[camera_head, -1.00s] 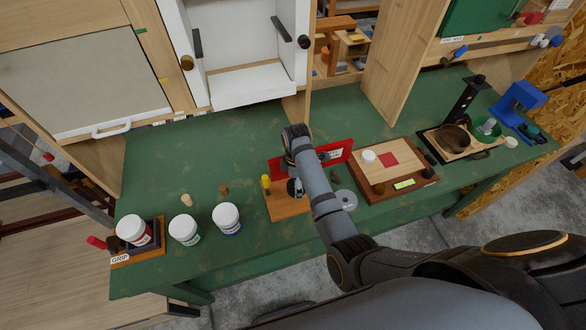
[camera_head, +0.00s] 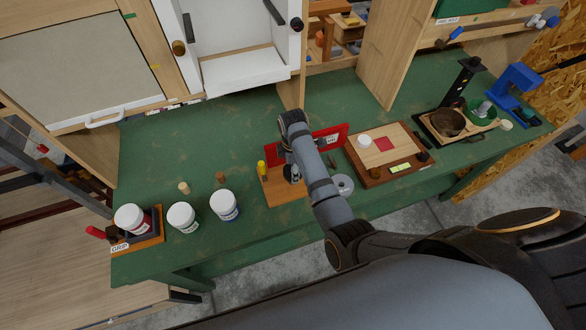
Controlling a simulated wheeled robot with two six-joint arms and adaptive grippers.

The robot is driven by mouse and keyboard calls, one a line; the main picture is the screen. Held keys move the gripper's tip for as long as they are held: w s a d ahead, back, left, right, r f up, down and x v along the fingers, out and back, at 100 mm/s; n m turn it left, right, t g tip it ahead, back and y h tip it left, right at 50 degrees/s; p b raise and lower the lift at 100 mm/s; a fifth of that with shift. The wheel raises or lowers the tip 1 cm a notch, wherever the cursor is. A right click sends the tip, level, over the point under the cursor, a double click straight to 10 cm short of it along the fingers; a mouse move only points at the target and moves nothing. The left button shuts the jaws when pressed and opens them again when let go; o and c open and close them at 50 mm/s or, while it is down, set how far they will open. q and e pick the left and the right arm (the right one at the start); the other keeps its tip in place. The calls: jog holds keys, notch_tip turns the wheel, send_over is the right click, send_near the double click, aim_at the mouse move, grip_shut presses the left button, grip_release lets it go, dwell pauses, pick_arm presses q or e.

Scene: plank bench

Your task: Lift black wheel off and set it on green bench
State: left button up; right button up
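My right arm reaches in from the lower right, and its gripper (camera_head: 292,176) points down over a small wooden base (camera_head: 280,193) beside a red upright panel (camera_head: 330,141). The fingers are small and partly covered by my own arm, so I cannot tell whether they are open or shut. I cannot make out a black wheel clearly; the spot under the gripper is hidden. A grey disc with a centre hole (camera_head: 344,184) lies to the right of my forearm. The green bench (camera_head: 150,163) runs across the view. My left gripper is not in view.
White jars (camera_head: 182,217) and corks (camera_head: 184,188) stand at the left. A black tray (camera_head: 466,137) and a blue stand (camera_head: 512,88) are farther right. The bench's back left is clear.

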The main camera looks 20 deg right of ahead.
jog(key=shift+a+r, duration=0.15)
jog(key=shift+r, duration=3.4)
